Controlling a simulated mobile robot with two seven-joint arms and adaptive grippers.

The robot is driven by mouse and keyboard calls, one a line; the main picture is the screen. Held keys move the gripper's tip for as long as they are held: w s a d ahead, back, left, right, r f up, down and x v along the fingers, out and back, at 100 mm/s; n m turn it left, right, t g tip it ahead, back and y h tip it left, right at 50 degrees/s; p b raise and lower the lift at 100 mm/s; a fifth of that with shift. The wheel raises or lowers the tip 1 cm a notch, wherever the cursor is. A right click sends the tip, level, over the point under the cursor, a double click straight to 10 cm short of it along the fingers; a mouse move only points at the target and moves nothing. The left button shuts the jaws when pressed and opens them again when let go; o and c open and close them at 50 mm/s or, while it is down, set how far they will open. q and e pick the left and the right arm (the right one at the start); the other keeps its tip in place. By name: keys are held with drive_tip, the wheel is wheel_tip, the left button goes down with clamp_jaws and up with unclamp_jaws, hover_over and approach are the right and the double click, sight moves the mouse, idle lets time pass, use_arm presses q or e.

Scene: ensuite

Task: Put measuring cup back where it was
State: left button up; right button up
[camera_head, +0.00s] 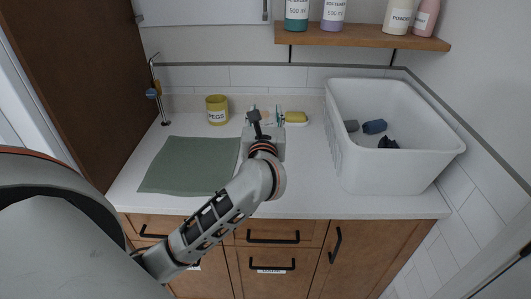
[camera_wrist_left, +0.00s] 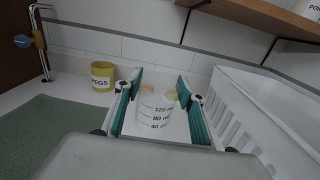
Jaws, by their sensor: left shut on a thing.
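The measuring cup (camera_wrist_left: 155,112) is a clear, whitish cup with dark marks reading 120, 80 and 40. It sits between the two teal-padded fingers of my left gripper (camera_wrist_left: 157,95) in the left wrist view. My left gripper is shut on it. In the head view my left gripper (camera_head: 264,116) is over the back middle of the white counter, and my own wrist hides most of the cup. I cannot tell whether the cup's base touches the counter. My right gripper is in neither view.
A yellow PEGS pot (camera_head: 217,110) stands left of the gripper. A green mat (camera_head: 188,165) lies at the left. A yellow item (camera_head: 295,118) lies just right of the gripper. A white basket (camera_head: 390,165) with dark cloths stands at right. A wooden shelf (camera_head: 360,39) with bottles is above.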

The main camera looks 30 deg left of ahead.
use_arm(q)
wheel_tip(320, 180, down, 12)
drive_tip(key=shift+f+b, duration=0.1)
drive_tip(key=shift+b, duration=0.4)
drive_tip(key=shift+f, duration=0.35)
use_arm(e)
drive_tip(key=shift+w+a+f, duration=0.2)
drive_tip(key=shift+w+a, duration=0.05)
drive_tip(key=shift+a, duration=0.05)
use_arm(q)
drive_tip(key=shift+f, duration=0.2)
drive_tip(key=o, duration=1.1)
drive_tip(key=shift+o, duration=0.3)
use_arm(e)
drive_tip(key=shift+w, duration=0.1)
use_arm(q)
drive_tip(key=shift+r, duration=0.1)
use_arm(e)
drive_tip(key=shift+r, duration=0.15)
